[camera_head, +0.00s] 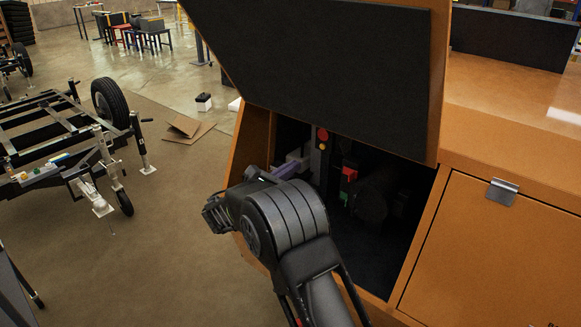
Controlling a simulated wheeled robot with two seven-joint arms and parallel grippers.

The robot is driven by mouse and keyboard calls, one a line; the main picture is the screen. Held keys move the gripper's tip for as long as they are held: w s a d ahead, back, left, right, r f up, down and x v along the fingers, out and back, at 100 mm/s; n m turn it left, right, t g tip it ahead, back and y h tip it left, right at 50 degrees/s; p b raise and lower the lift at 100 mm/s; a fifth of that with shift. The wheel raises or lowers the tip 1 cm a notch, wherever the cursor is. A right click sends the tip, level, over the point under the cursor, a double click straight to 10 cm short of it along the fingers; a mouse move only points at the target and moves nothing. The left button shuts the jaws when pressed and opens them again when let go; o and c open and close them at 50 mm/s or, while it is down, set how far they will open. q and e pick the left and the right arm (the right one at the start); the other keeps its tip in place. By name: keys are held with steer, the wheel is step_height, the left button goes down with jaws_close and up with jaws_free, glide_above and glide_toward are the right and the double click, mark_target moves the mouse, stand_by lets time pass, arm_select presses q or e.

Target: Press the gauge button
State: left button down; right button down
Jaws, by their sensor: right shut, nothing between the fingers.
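The orange light tower cabinet (254,140) stands open, with its dark-lined door (330,60) raised. Inside is a narrow upright panel with a red round part (323,134) at its top and a small yellow part (322,146) below. A red block (349,174) and a green part (345,197) sit to the right. I cannot tell which of these is the gauge button. My right gripper (291,168) reaches into the opening, left of the panel. It is shut and empty, partly hidden behind my wrist. Contact with the panel cannot be told. My left gripper is not in view.
The raised door hangs above my right arm. A closed orange panel with a metal latch (503,190) is on the right. A trailer frame with wheels (108,103) stands at left. Flat cardboard (187,128) lies on the floor. Open floor lies between trailer and cabinet.

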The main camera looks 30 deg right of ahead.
mark_target(322, 147)
steer(key=p+x, duration=0.3)
steer(key=x, duration=0.8)
steer(key=shift+d, duration=0.15)
